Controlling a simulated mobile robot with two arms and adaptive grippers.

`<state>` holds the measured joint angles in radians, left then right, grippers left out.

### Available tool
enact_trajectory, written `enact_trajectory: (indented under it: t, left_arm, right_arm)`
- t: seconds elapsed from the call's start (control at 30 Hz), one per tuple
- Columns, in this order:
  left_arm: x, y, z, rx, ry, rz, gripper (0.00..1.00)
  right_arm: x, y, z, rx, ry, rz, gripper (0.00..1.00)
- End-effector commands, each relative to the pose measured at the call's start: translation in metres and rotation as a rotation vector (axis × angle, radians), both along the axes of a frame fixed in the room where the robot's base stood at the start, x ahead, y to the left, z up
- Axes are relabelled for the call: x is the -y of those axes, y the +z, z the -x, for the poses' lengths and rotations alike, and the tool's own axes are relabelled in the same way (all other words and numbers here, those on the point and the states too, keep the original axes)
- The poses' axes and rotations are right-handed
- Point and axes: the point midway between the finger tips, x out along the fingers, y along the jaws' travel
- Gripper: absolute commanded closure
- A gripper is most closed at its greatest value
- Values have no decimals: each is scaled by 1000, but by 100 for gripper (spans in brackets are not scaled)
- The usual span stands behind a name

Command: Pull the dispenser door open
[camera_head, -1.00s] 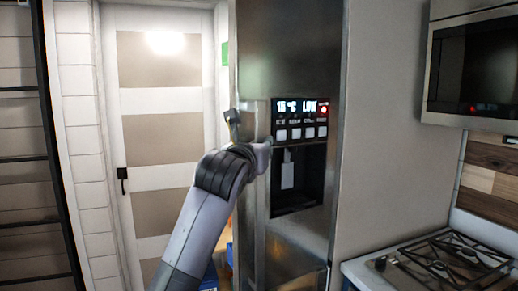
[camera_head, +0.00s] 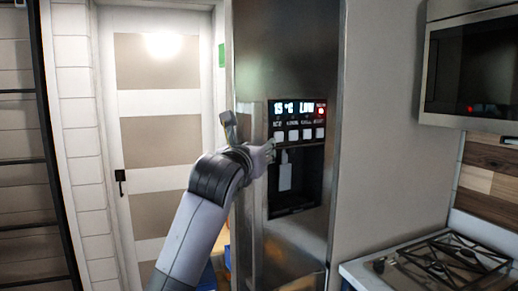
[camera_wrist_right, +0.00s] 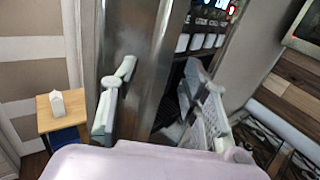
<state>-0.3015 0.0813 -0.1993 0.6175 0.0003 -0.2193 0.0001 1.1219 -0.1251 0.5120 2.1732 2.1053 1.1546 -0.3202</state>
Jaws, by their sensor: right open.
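The dispenser door (camera_head: 287,55) is a tall steel fridge door. Its dispenser panel (camera_head: 300,122) has a lit display and several pale buttons above a dark recess (camera_head: 310,185). A raised vertical steel strip, seemingly the handle (camera_head: 250,225), runs along its left side. My right gripper (camera_head: 250,140) is at the upper part of this strip, left of the panel. In the right wrist view, my right gripper (camera_wrist_right: 160,105) is open, with one finger on each side of a steel upright (camera_wrist_right: 150,75). I cannot tell whether the fingers touch it. My left gripper is not in view.
A white panelled door (camera_head: 160,100) stands to the left, behind the arm. A gas hob (camera_head: 440,262) and an oven or microwave (camera_head: 475,75) are on the right. A small wooden table (camera_wrist_right: 62,115) carries a white carton (camera_wrist_right: 57,103).

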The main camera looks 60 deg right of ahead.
Motion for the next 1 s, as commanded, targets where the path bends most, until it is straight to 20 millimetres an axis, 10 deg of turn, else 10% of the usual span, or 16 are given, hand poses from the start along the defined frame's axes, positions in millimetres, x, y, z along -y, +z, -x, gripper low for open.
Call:
enact_trajectory:
  t: [0.5, 1.0]
  left_arm:
    - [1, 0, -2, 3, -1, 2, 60]
    - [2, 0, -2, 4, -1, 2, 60]
  right_arm:
    - [-92, 0, 29, 0, 1, 0, 58]
    - [-102, 0, 33, 1, -1, 0, 58]
